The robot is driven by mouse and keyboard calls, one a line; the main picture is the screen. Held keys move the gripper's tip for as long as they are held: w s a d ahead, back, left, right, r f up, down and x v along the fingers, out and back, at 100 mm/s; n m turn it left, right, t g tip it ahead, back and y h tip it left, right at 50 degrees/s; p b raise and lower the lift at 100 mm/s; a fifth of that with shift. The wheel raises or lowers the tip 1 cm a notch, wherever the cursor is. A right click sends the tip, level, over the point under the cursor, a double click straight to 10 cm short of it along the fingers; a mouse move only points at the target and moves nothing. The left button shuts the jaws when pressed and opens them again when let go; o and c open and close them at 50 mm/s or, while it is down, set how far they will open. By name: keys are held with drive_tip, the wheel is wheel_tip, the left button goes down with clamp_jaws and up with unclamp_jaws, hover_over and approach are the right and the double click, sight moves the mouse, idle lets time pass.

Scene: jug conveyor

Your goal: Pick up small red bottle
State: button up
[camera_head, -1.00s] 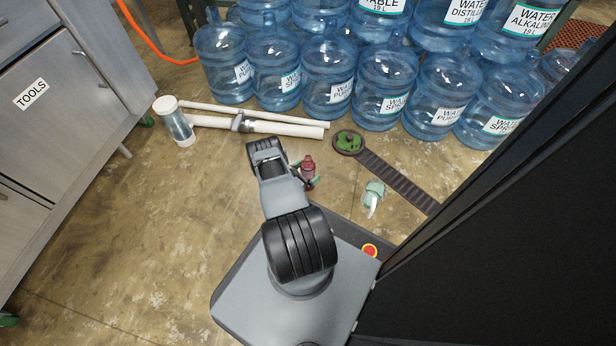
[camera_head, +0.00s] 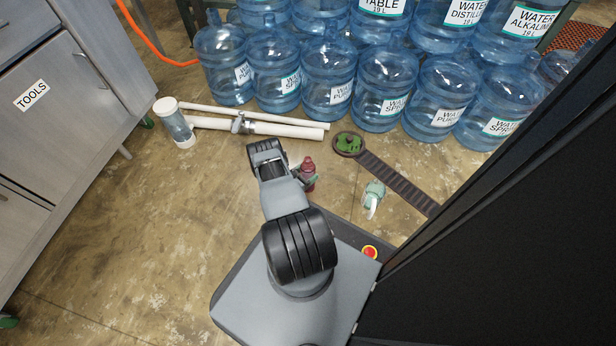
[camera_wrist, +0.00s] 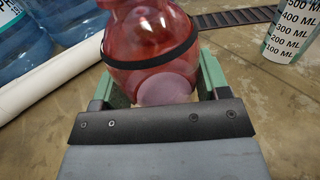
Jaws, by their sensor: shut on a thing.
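The small red bottle (camera_head: 308,168) shows in the head view just right of my arm, partly hidden by my gripper. In the wrist view the red bottle (camera_wrist: 150,42) is close up, translucent, with a dark band around it. My gripper (camera_wrist: 157,85) has its green fingers on both sides of the bottle and is shut on it. In the head view my gripper (camera_head: 311,180) shows only in part beside the bottle. I cannot tell whether the bottle's base touches the floor.
Large blue water jugs (camera_head: 328,85) stand behind. Floor at left is clear.

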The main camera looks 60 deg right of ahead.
sight(308, 159)
wheel_tip(308, 159, up, 10)
drive_tip(key=p, duration=0.5)
idle(0.3)
